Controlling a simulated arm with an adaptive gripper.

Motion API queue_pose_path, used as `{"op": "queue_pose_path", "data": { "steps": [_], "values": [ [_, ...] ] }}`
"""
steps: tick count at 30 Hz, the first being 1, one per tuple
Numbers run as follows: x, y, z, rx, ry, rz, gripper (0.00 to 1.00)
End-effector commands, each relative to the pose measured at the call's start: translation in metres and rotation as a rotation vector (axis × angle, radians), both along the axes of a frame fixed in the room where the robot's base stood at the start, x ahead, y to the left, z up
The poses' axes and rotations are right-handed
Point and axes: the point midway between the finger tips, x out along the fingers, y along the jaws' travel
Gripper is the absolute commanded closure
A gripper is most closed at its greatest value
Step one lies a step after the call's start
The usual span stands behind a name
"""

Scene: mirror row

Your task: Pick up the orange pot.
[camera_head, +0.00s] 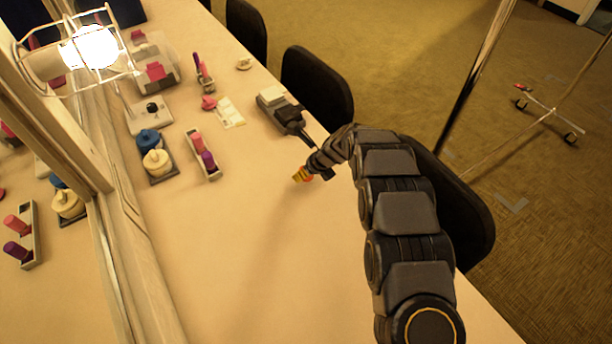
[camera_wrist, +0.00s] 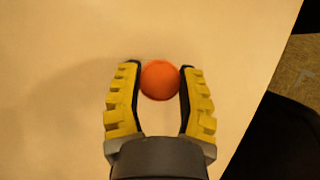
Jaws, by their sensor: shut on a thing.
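The orange pot (camera_wrist: 160,80) is a round orange thing between the yellow fingers of my gripper (camera_wrist: 159,84) in the wrist view. Both fingertips lie against its sides, and the gripper is shut on it. In the head view my gripper (camera_head: 303,175) is over the right part of the counter, and only a small bit of the orange pot (camera_head: 309,178) shows beside the yellow finger. I cannot tell whether the pot touches the counter.
A grey device (camera_head: 282,111) lies just beyond my gripper. A tray with pink and purple tubes (camera_head: 203,154) and a dark tray with blue and cream pots (camera_head: 155,158) stand to the left by the mirror. Black chairs (camera_head: 317,84) line the counter's right edge. The near counter is clear.

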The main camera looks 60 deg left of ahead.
Motion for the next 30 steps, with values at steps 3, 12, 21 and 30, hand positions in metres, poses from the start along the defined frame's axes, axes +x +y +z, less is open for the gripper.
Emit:
{"op": "queue_pose_path", "data": {
  "steps": [3,12,21,30],
  "values": [
    [-0.005,-0.012,0.020,0.001,0.001,-0.001,0.94],
    [-0.027,-0.057,0.070,0.002,0.001,-0.002,0.94],
    [-0.048,-0.103,0.092,0.003,0.001,0.001,0.94],
    [-0.057,-0.126,0.101,0.000,-0.001,0.000,0.94]
  ]
}}
